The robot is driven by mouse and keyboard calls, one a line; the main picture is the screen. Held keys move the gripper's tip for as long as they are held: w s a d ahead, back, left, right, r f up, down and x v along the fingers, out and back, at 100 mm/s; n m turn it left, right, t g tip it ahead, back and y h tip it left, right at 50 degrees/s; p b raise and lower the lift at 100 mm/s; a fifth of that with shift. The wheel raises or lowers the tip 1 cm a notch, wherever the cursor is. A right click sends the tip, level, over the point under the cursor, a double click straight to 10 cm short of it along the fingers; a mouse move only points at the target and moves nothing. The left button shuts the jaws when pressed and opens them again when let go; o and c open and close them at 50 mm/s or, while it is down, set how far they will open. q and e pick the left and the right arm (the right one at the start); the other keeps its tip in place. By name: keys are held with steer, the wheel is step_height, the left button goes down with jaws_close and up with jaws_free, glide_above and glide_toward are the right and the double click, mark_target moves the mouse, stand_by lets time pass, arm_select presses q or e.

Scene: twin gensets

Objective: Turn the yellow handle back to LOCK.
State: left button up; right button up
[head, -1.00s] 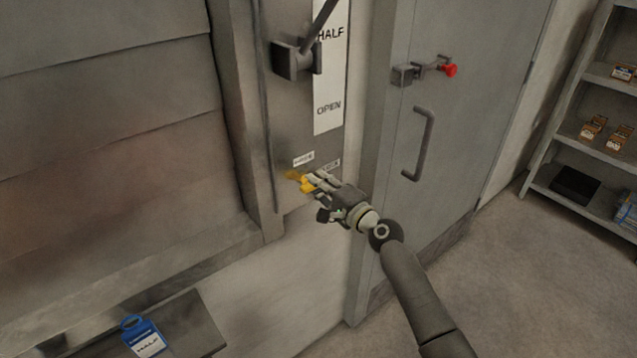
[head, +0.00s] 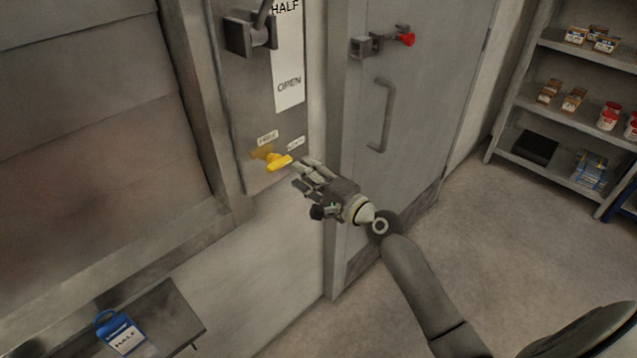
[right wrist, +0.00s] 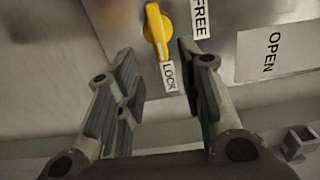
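The yellow handle (head: 278,161) is on the grey panel below the OPEN label. It also shows in the right wrist view (right wrist: 157,30), its long end pointing at the LOCK label (right wrist: 168,77). The FREE label (right wrist: 201,18) is to the right of it there. My right gripper (head: 300,174) is just right of the handle in the head view, with a small gap. In the right wrist view its fingers (right wrist: 158,62) are spread and empty, with the handle ahead of them. My left gripper is not in view.
A dark lever block (head: 250,35) sticks out of the panel above. Right of it is a grey door with a bar handle (head: 382,115) and a red-knobbed latch (head: 407,40). Shelves (head: 570,115) stand at right.

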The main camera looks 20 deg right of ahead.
steer(key=shift+v, duration=2.3)
steer(key=shift+f, duration=0.1)
